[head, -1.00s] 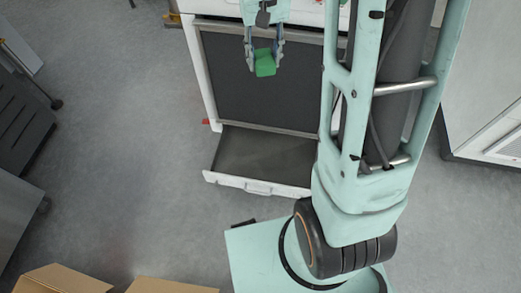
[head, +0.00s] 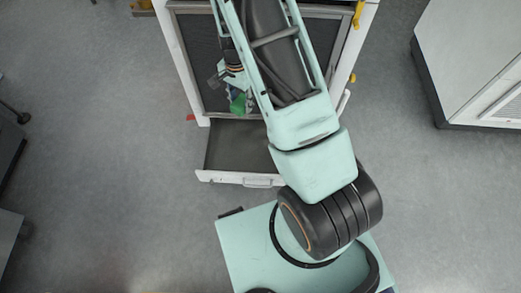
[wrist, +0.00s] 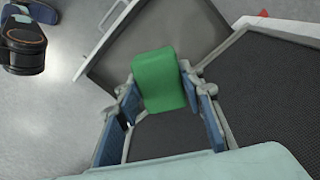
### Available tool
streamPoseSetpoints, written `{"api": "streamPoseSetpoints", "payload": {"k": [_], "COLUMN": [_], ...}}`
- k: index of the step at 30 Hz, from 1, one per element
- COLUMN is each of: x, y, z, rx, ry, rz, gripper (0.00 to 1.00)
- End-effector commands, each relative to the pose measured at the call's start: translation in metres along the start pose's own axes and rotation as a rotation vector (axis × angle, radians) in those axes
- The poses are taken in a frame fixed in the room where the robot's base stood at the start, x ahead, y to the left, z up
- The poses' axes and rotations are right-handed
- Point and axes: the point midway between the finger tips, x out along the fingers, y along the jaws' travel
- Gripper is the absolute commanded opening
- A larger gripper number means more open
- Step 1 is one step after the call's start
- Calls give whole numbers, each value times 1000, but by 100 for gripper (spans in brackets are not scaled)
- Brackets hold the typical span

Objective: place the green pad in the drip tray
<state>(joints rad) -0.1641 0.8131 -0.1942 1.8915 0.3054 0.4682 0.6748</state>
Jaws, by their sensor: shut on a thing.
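The green pad (wrist: 160,80) is held between the two fingertips of my gripper (wrist: 158,92) in the wrist view. In the head view the green pad (head: 238,103) shows just left of my arm, which hides part of my gripper (head: 236,95). The drip tray (head: 222,178) is pulled out like a drawer at the foot of the washer, and its visible floor is bare. In the wrist view the drip tray (wrist: 97,65) lies beyond the pad, with its handle side toward the upper left. The pad appears above the tray's level, near its inner edge.
The washer (head: 190,60) has a dark mesh front panel (wrist: 270,90) above the tray. A white cabinet (head: 480,60) stands at the right. My base is in front of the tray, and the floor (head: 110,130) to the left is clear.

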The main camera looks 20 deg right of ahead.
Motion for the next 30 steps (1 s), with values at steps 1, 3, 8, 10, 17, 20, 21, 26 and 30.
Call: {"api": "streamPoseSetpoints", "payload": {"k": [1, 3, 8, 10, 17, 20, 21, 26, 30], "x": [30, 60, 124, 152, 206, 220, 226, 245, 257], "y": [9, 19, 48, 64, 102, 115, 120, 138, 150], "z": [2, 3, 8, 12, 28, 34, 37, 47, 54], "rx": [70, 182, 423, 533, 774, 837, 860, 945, 1003], "ry": [-4, -4, -5, -6, -9, -9, -9, -10, -10], "rz": [9, 10, 10, 11, 6, 6, 5, 5, 3], "gripper": [16, 16, 16, 16, 16, 16, 16, 16, 16]}}
